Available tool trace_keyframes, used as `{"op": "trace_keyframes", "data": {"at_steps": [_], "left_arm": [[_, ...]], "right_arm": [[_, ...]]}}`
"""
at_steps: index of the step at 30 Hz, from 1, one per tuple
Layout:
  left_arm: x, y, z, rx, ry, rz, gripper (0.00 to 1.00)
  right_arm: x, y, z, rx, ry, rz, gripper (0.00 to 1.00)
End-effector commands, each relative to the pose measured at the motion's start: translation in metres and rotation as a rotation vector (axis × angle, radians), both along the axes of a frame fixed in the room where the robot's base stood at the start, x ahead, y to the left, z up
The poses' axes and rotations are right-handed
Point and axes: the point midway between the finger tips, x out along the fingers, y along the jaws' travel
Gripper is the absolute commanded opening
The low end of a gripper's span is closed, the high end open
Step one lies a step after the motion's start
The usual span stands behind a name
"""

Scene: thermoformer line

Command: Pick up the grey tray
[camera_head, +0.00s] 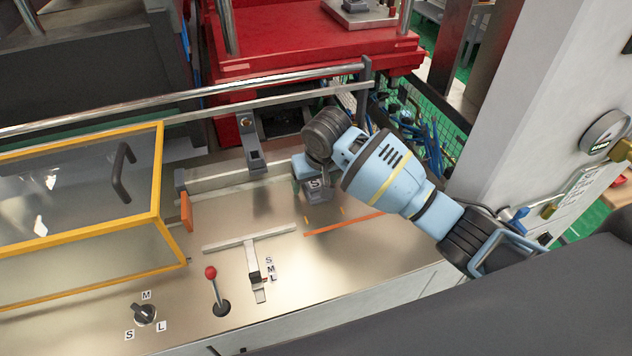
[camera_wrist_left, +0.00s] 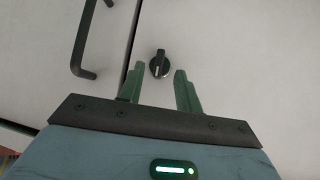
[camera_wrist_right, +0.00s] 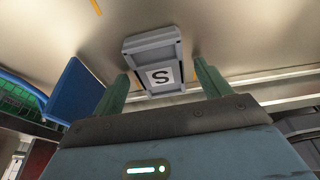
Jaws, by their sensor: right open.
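The grey tray (camera_head: 316,191) is a small rectangular piece marked S, on the metal worktop (camera_head: 350,262) in the head view. In the right wrist view the grey tray (camera_wrist_right: 148,47) lies just beyond and between the fingertips. My right gripper (camera_wrist_right: 160,71) is open with nothing between its fingers that I can see as gripped. In the head view my right gripper hangs over the tray and hides part of it. My left gripper (camera_wrist_left: 158,69) is open, facing a pale panel with a black knob (camera_wrist_left: 159,64); it is outside the head view.
A yellow-framed clear cover (camera_head: 80,225) stands at the left. A red-knobbed lever (camera_head: 215,290) and a size selector (camera_head: 145,314) are near the front edge. A metal rail (camera_head: 190,95) and red machine (camera_head: 310,45) are behind. A blue panel (camera_wrist_right: 75,88) is left of the tray.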

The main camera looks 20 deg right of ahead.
Motion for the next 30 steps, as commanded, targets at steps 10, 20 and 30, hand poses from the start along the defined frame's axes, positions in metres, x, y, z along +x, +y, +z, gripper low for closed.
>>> {"op": "trace_keyframes", "data": {"at_steps": [10,20,30], "left_arm": [[-0.0054,0.0003,-0.0027,0.001,0.011,0.0,0.34],[-0.0051,0.0005,-0.0026,0.001,0.011,0.001,0.34],[-0.0036,0.0005,-0.0021,0.001,0.008,0.001,0.34]], "right_arm": [[0.0001,0.0,-0.001,0.0,0.0,0.0,0.76],[0.0003,-0.0001,-0.0045,0.001,0.0,-0.001,0.76],[0.0001,-0.0001,-0.0048,0.001,0.001,0.0,0.42]]}}
